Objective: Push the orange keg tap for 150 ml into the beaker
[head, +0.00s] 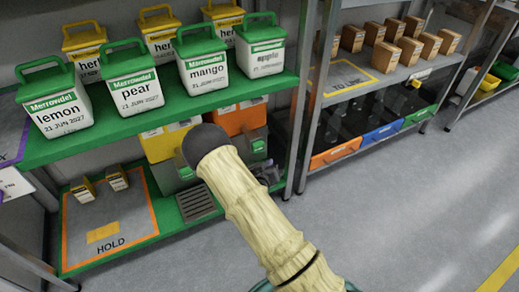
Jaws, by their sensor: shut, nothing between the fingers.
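An orange keg (238,121) stands on the lower level beneath the green shelf, right of a yellow keg (160,147). Its grey lower front carries a green-and-white label (258,146). My arm, in a cream wrinkled sleeve with a dark rounded end, crosses in front and hides the orange keg's lower left. I cannot make out its tap. Grey parts show right of my arm near the keg's base, too small to identify. I see no beaker. My gripper's fingers do not show.
A dark drip grate (197,205) lies in front of the kegs. A HOLD mat (130,230) with small cartons is at left. The green shelf (185,105) above bears several labelled tubs. A metal rack post (302,100) stands right of the kegs. Grey floor is clear at right.

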